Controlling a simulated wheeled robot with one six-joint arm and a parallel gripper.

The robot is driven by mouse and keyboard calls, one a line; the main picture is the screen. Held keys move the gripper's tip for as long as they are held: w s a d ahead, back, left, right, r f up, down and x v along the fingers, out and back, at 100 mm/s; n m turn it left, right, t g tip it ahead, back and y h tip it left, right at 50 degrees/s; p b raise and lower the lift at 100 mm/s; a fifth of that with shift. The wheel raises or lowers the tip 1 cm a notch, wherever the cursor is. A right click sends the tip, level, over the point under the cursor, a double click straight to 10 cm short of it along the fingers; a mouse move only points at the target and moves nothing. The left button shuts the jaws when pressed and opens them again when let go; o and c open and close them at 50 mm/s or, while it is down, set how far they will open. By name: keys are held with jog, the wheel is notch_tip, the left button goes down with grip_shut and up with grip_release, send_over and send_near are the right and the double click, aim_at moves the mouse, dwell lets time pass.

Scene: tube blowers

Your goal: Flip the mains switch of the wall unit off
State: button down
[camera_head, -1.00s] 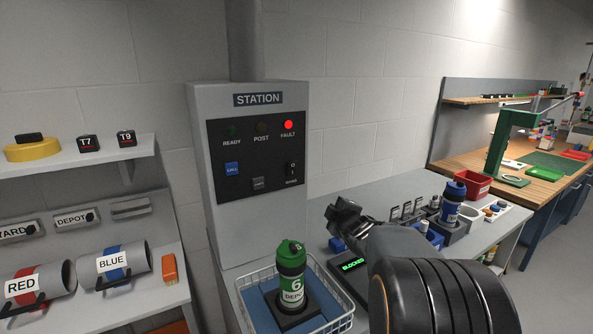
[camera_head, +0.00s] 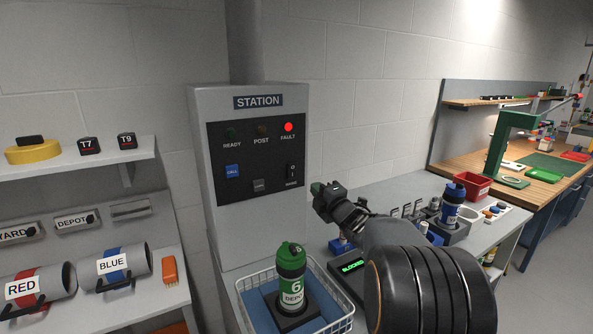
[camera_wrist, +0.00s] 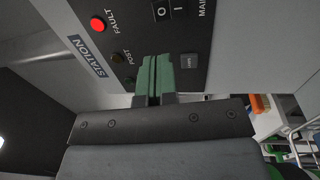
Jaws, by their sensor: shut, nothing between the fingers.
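The wall unit (camera_head: 250,235) is a grey cabinet labelled STATION with a dark panel. Its mains switch (camera_head: 292,170) is a small black rocker at the panel's lower right. The wrist view shows the mains switch (camera_wrist: 168,9) at the top edge, marked O and I; I cannot tell which side is pressed in. My gripper (camera_head: 318,189) is to the right of the panel in the head view, apart from it. My gripper's green fingers (camera_wrist: 154,78) are shut with nothing between them, below the switch in the wrist view.
The red FAULT lamp (camera_head: 288,127) is lit; READY and POST look dark. A blue button (camera_head: 232,171) and a grey button (camera_head: 258,185) are near the switch. A wire basket (camera_head: 345,322) with a green-capped canister (camera_head: 290,272) stands below. A display (camera_head: 352,266) shows green text.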

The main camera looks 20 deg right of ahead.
aim_at(293, 166)
jog(key=w+p, duration=0.1)
jog(key=w, duration=0.3)
jog(key=w+a+r+p, duration=0.1)
jog(key=w+p, duration=0.1)
jog(key=w, duration=0.2)
jog(key=w+p, duration=0.1)
jog(key=w, duration=0.3)
jog(key=shift+w+a+r, duration=0.2)
jog(key=shift+r+p, duration=0.15)
jog(key=shift+p, duration=0.25)
jog(key=shift+w+r+p, duration=0.2)
jog(key=shift+r+p, duration=0.05)
jog(key=shift+p, duration=0.2)
jog(key=shift+f, duration=0.3)
jog(key=shift+s+a+b, duration=0.1)
jog(key=shift+s+b, duration=0.5)
jog(key=shift+b, duration=0.2)
jog(key=s+d+r+b, duration=0.1)
jog(key=s+b, duration=0.2)
jog(key=s, duration=0.9)
jog(key=shift+s+d+r+b, duration=0.3)
jog(key=shift+s+d+r, duration=0.05)
jog(key=shift+r, duration=0.05)
jog(key=shift+g, duration=0.3)
